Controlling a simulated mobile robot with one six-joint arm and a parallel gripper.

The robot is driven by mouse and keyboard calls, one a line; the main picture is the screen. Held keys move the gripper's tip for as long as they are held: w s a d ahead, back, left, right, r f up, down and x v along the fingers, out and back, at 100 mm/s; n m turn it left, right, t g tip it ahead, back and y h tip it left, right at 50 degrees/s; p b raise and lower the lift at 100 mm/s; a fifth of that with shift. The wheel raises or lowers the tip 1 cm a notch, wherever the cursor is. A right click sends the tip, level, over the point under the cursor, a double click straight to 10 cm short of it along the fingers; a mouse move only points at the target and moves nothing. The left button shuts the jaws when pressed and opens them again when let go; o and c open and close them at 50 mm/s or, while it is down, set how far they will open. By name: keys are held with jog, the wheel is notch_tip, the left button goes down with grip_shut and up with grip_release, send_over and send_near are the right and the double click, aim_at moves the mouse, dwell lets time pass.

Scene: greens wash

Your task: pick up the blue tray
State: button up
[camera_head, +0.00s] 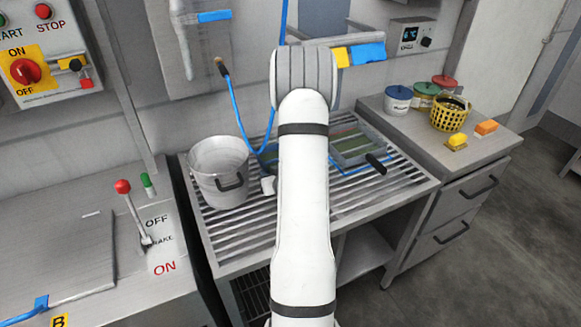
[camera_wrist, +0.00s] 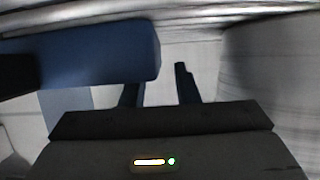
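In the head view, a thin blue edge, apparently the blue tray (camera_head: 349,171), shows on the slatted grey bench. A grey basket with greenish contents (camera_head: 358,143) and a black handle sits in or over it. My white arm hides its middle; a dark, greenish part shows left of the arm. My gripper is mostly hidden behind the arm in the head view. In the wrist view my gripper (camera_wrist: 160,82) has two dark fingers apart, with nothing seen between them. A large blue shape is close at the upper left; I cannot tell whether it is the tray.
A grey bucket (camera_head: 219,172) stands left of my arm on the bench. A blue hose (camera_head: 238,112) hangs behind it. Lidded jars (camera_head: 398,99), a yellow basket (camera_head: 449,112) and sponges (camera_head: 486,127) stand on the right counter. A lever (camera_head: 134,211) rises at the left.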

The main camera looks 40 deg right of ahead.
jog(key=shift+w+d+f, duration=0.15)
jog(key=shift+w+f, duration=0.05)
jog(key=shift+w, duration=0.15)
grip_shut()
dwell(0.4)
